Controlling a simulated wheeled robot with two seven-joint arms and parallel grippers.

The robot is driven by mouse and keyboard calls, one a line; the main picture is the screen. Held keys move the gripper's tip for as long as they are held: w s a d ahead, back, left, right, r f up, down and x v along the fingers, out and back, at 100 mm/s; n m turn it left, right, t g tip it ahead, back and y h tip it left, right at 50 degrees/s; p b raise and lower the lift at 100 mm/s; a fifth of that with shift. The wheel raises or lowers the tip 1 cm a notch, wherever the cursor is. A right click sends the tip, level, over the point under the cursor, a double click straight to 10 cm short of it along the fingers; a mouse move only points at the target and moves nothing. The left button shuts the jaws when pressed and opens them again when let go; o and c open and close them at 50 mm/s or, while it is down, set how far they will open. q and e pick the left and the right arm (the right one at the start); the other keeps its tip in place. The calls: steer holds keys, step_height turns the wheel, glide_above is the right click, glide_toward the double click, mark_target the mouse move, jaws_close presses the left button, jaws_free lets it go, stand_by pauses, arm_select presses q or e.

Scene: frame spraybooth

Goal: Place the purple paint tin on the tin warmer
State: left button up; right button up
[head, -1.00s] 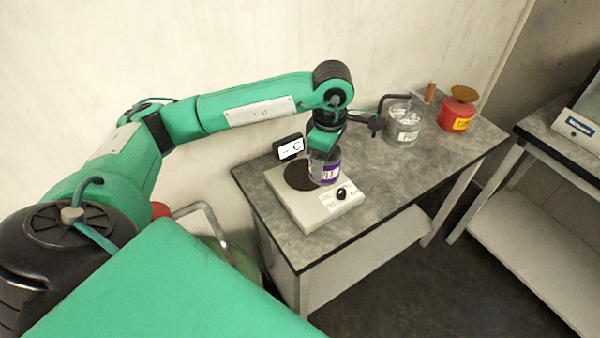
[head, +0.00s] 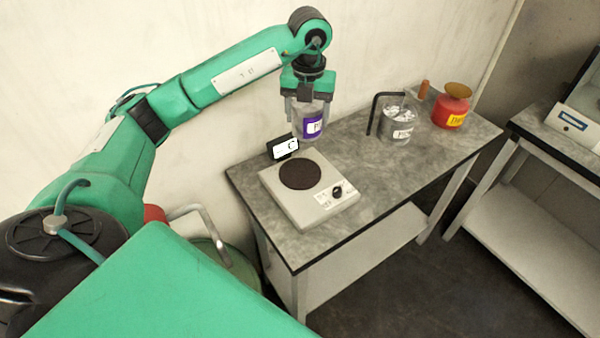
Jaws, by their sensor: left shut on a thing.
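The purple paint tin (head: 311,126) is a grey tin with a purple and white label. My left gripper (head: 309,104) points down and is shut on it, with one finger on each side. The tin appears upright and held in the air, above and behind the tin warmer in the picture. The tin warmer (head: 284,198) is a pale flat box with a dark round plate (head: 300,174), a black knob and a small display (head: 283,148) at its back. Its plate is bare. My right gripper is not in view.
The warmer stands on a grey bench (head: 262,221). To its right are a metal container (head: 396,125) with a dark bent rod beside it and a red can (head: 451,110). Bare bench top lies between them. Another table (head: 545,140) stands at the right.

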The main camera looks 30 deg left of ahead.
arm_select(q)
steer(key=n, duration=0.1)
steer(key=a+r+n, duration=0.1)
steer(key=n, duration=0.1)
steer(key=w+n, duration=0.1)
steer(key=n, duration=0.1)
steer(key=shift+a+r, duration=0.3)
steer(key=shift+r, duration=0.1)
steer(key=n, duration=0.1)
steer(key=a+r+n, duration=0.1)
steer(key=n, duration=0.1)
steer(key=shift+w+n, duration=0.15)
steer(key=shift+n, duration=0.15)
steer(key=p, duration=0.3)
glide_above(300, 173)
step_height(300, 173, down, 16)
step_height(300, 173, down, 4)
steer(key=shift+w+r+p, duration=0.1)
steer(key=shift+p, duration=0.65)
steer(key=shift+f, duration=0.25)
steer(key=o, duration=1.2)
steer(key=shift+o, duration=0.2)
